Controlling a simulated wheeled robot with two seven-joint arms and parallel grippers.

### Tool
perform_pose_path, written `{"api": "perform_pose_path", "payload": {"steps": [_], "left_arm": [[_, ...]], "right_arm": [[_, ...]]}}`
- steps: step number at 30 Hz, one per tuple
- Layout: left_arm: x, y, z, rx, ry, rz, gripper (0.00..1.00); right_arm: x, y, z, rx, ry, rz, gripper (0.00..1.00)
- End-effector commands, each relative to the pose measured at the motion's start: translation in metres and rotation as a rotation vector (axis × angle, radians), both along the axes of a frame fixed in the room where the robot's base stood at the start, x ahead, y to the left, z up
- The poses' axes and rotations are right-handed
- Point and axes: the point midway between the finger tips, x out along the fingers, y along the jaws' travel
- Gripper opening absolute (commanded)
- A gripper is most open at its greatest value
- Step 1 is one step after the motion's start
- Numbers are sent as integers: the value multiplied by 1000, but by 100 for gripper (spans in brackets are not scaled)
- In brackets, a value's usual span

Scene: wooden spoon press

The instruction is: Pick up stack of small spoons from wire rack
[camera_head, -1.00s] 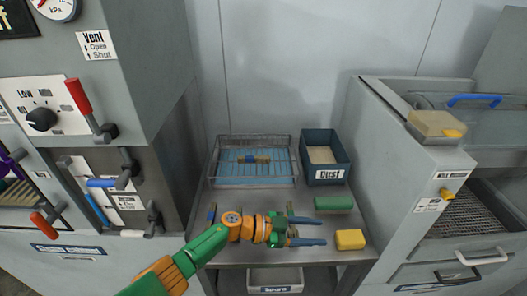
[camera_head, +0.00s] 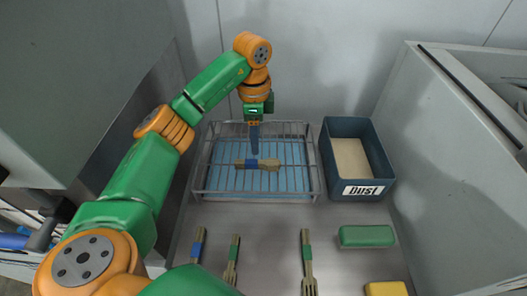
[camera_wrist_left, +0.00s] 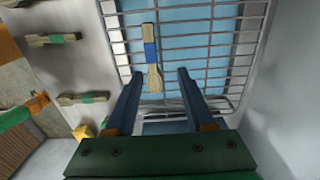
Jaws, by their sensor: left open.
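The stack of small wooden spoons (camera_head: 271,164) with a blue band lies on the wire rack (camera_head: 308,190), above a blue sheet. My left gripper (camera_head: 254,150) points down from above, its fingertips close over the banded part in the head view. In the left wrist view the stack (camera_wrist_left: 153,76) reaches between the two open fingers (camera_wrist_left: 160,74), lengthwise along them, with its blue band beyond the tips. The fingers hold nothing. Whether they touch the stack cannot be told. My right gripper is not in view.
A dark blue bin (camera_head: 378,160) labelled "Dust" stands right of the rack. Banded wooden bundles (camera_head: 307,262) lie on the counter in front. A green block (camera_head: 366,236) and a yellow block (camera_head: 386,289) lie front right. Grey cabinets flank the counter.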

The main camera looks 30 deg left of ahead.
Motion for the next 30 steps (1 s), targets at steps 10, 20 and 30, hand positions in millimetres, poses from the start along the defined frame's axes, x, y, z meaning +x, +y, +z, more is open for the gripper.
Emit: {"api": "perform_pose_path", "payload": {"steps": [10,20,30], "left_arm": [[-6,-8,-54,6,6,6,55],[-5,-8,-69,4,0,4,49],[-5,-8,-69,4,0,4,0]], "right_arm": [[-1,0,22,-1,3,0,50],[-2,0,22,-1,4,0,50],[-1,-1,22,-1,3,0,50]]}}
